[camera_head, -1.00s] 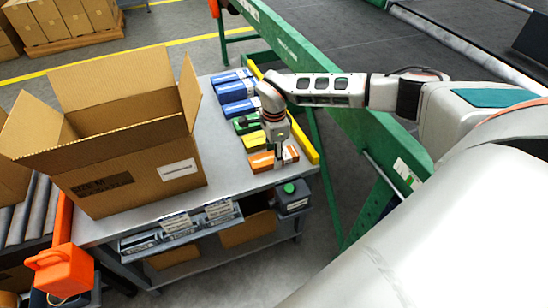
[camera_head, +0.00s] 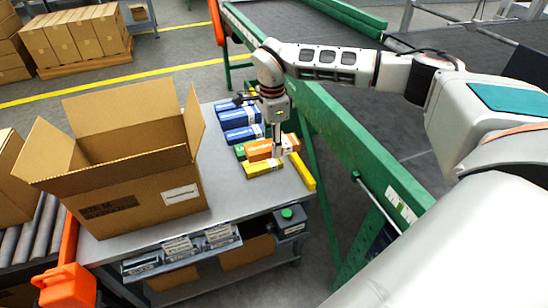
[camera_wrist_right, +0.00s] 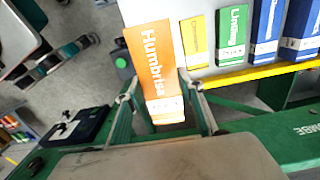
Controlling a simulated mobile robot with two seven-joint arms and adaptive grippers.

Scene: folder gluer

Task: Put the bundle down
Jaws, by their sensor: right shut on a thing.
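The bundle is a stack of orange cartons (camera_head: 260,149) marked "Humbrise". My right gripper (camera_head: 279,148) is shut on it. In the right wrist view the bundle (camera_wrist_right: 154,65) sits between the two fingers and looks larger than the other bundles, so it appears held above the table. In the head view it covers part of the row behind it. A yellow bundle (camera_head: 262,168) lies in front of it, and a green bundle (camera_head: 239,152) is partly hidden behind it. My left gripper is not in view.
The grey table (camera_head: 222,200) has bare room at its front. A large open carton (camera_head: 135,190) stands on the left. Blue bundles (camera_head: 240,117) lie at the back. A yellow rail (camera_head: 303,171) and green machine frame (camera_head: 345,130) border the right side.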

